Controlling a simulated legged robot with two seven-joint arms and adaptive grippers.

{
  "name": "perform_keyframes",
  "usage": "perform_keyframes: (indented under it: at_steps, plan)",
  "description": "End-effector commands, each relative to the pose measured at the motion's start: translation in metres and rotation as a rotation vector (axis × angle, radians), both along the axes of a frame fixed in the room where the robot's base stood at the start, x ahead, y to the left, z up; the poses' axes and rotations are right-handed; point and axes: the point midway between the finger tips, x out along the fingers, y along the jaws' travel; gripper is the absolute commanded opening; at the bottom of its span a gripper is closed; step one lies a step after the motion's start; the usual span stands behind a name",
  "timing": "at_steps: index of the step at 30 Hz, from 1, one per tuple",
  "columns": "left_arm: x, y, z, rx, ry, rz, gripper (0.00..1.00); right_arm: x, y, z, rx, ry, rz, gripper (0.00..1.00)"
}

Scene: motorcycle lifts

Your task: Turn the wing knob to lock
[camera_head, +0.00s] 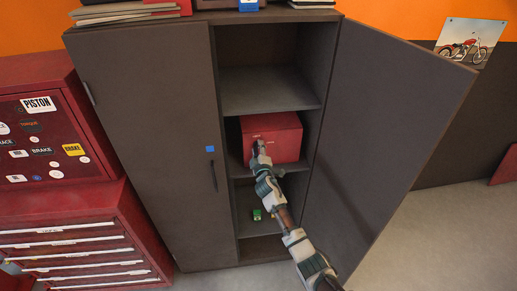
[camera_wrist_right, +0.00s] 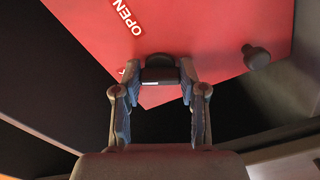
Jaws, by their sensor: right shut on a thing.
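A red box (camera_head: 283,135) sits on a shelf inside the open cabinet in the head view. Its red front (camera_wrist_right: 210,40) fills the upper part of the right wrist view, with a white "OPEN" label (camera_wrist_right: 127,16). A dark wing knob (camera_wrist_right: 159,72) is on this face, near its lower edge. My right gripper (camera_head: 257,148) reaches the left part of the box front. In the wrist view its fingertips (camera_wrist_right: 160,80) are on both sides of the wing knob and shut on it. The knob's exact angle is hard to tell.
A round dark knob (camera_wrist_right: 257,57) stands out from the red face to the right. The right cabinet door (camera_head: 390,130) is open; the left door (camera_head: 150,140) is shut. A small green and yellow object (camera_head: 257,214) lies on the lower shelf. A red tool chest (camera_head: 75,225) stands left.

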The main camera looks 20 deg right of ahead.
Motion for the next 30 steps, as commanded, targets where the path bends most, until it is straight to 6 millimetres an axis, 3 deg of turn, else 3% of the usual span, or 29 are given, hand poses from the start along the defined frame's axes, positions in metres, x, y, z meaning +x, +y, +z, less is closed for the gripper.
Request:
perform_keyframes:
  at_steps: [15, 30]
  plan:
    - [0.000, 0.000, 0.012, 0.000, -0.001, 0.000, 0.85, 0.000, 0.002, -0.003, -0.370, 0.117, 0.003, 0.07]
    - [0.001, 0.000, 0.015, 0.000, -0.001, 0.000, 0.85, 0.000, 0.003, -0.006, -0.465, 0.149, 0.004, 0.07]
